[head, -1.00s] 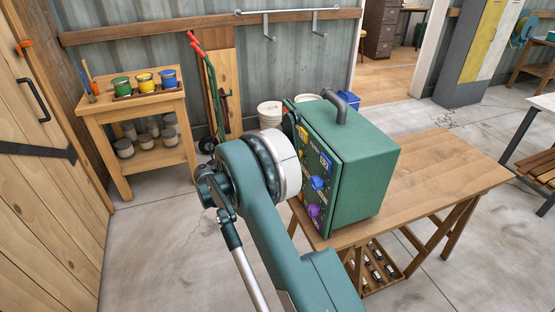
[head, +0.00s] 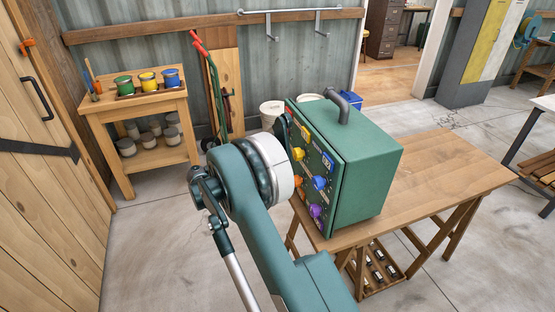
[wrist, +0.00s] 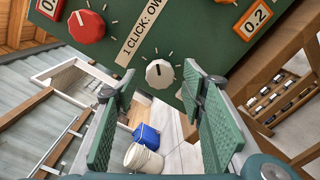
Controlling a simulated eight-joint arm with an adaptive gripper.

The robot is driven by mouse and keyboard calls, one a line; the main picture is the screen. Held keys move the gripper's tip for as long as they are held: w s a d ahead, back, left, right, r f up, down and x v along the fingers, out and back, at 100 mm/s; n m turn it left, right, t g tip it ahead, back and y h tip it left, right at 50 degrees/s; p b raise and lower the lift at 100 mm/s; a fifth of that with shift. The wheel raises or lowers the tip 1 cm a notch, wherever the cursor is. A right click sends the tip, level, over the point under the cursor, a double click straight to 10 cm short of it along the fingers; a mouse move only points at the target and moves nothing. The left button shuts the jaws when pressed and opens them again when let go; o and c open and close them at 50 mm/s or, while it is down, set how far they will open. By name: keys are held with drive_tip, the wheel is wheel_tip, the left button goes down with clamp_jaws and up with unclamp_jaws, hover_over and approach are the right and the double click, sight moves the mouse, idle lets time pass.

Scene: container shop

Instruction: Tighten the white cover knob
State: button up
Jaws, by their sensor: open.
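The white cover knob (wrist: 159,73) shows in the wrist view on the green panel, round with a dark pointer line and tick marks around it. My gripper (wrist: 157,88) is open, its two green ribbed fingers apart. The knob appears in the gap between the fingertips; I cannot tell whether they touch it. The green box (head: 370,165) stands on a wooden table in the head view. My arm hides part of its panel there, and I cannot make out the white knob in that view.
A red knob (wrist: 87,26) and a "1 CLICK" label (wrist: 143,38) sit near the white knob. In the head view, yellow (head: 298,154), blue (head: 319,183) and purple (head: 316,211) knobs share the panel. The wooden table (head: 450,170) is clear right of the box.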

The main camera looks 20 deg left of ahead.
drive_tip(key=v, duration=0.8)
drive_tip(key=shift+s+a, duration=0.2)
drive_tip(key=shift+s, duration=0.05)
drive_tip(key=shift+w+r, duration=0.1)
